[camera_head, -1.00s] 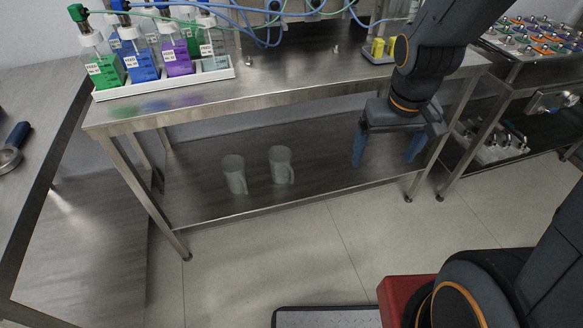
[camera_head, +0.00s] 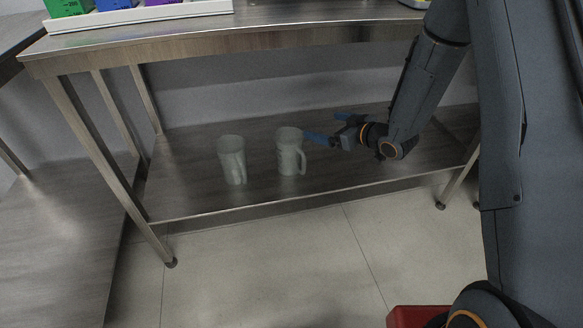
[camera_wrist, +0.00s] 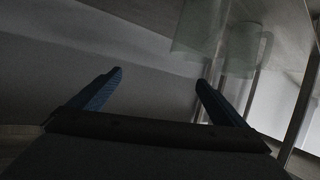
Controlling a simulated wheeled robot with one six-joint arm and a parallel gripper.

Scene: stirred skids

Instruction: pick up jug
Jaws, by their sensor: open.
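Two translucent pale jugs stand upright on the lower shelf. The left jug (camera_head: 232,160) is apart from my gripper. The right jug (camera_head: 288,150) has its handle towards the right, and my gripper (camera_head: 327,127) is just to its right, under the tabletop. In the wrist view my gripper (camera_wrist: 157,82) shows its two blue fingers spread with nothing between them. A translucent jug (camera_wrist: 240,45) is beyond the fingers, up and to the right, its handle showing. I cannot tell whether a finger touches it.
The lower shelf (camera_head: 190,195) is bare around the jugs. The tabletop edge (camera_head: 300,38) runs above it, and metal legs (camera_head: 110,165) stand at the sides.

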